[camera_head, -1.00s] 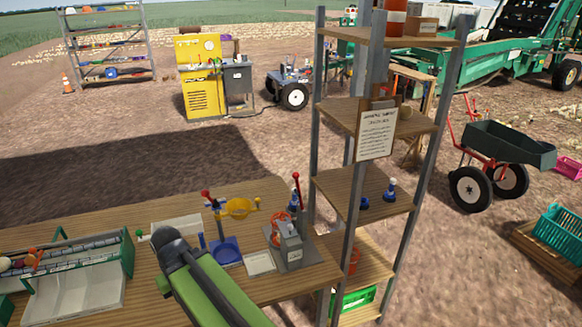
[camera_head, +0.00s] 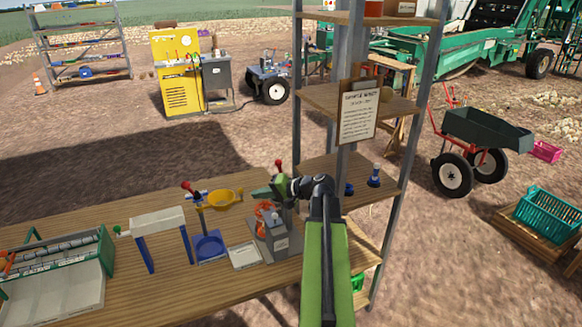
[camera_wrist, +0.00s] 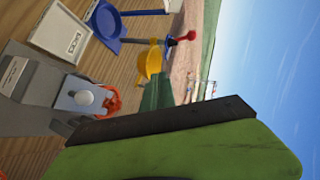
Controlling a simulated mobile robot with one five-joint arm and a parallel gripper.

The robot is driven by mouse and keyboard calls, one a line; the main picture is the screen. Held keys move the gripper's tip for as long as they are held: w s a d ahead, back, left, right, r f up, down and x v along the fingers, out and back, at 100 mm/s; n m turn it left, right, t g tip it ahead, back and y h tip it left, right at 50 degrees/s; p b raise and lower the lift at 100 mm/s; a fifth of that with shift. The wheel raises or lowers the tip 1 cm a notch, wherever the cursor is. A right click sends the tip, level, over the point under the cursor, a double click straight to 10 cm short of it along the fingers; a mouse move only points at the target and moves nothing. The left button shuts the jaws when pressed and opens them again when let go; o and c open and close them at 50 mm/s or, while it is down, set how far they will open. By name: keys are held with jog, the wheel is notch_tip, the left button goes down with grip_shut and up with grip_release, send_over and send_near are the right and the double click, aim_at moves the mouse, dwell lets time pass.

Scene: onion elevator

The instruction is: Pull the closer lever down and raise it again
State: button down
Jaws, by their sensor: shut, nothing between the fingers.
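A grey device (camera_head: 272,240) with an orange part stands on the wooden bench. Its red-knobbed lever (camera_head: 278,164) stands up behind my gripper, which hides most of it. My gripper (camera_head: 262,192) is shut and empty, with its tips pointing left above the device. I cannot tell whether it touches the lever. A second red-knobbed lever (camera_head: 187,186) leans by a yellow bowl (camera_head: 226,197) and a blue base (camera_head: 209,247), left of the device. In the wrist view, the grey device (camera_wrist: 35,95) is at left, the second lever's red knob (camera_wrist: 191,35) is above, and my gripper (camera_wrist: 155,93) is near the middle.
A wooden shelf rack (camera_head: 340,168) with grey posts stands right beside the device, close to my arm.

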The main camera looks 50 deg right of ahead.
jog(key=s+d+r+m+t+h, duration=0.25)
jog(key=s+d, duration=0.25)
jog(key=d, duration=0.3)
jog(key=s+d+r+m+t+h, duration=0.2)
jog(key=s+d+r, duration=0.2)
jog(key=d, duration=0.5)
jog(key=w+a+f+b, duration=0.1)
jog(key=w, duration=0.8)
jog(key=shift+w, duration=0.4)
